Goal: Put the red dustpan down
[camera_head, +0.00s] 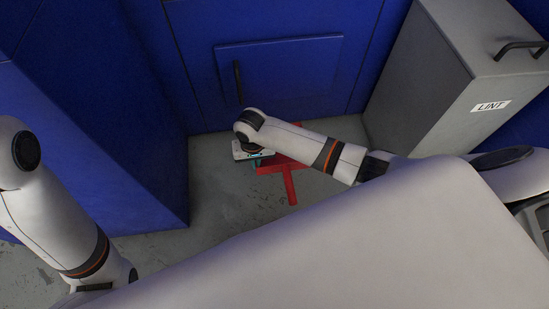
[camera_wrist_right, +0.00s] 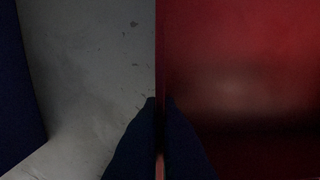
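The red dustpan (camera_head: 290,186) is low over the grey floor in front of the blue wall, partly hidden behind my right forearm. Its handle points toward the bottom of the head view. My right gripper (camera_head: 257,162) is at the dustpan's left side. In the right wrist view, the dark fingers (camera_wrist_right: 160,102) close from both sides on a thin red edge of the dustpan (camera_wrist_right: 240,60), which fills the right half. I cannot tell whether the dustpan touches the floor. My left arm shows at the left, but its gripper is out of sight.
A blue panel with a dark handle (camera_head: 238,82) is in the wall behind. A grey bin labelled LINT (camera_head: 440,95) stands at the right. A blue cabinet side (camera_head: 100,110) stands at the left.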

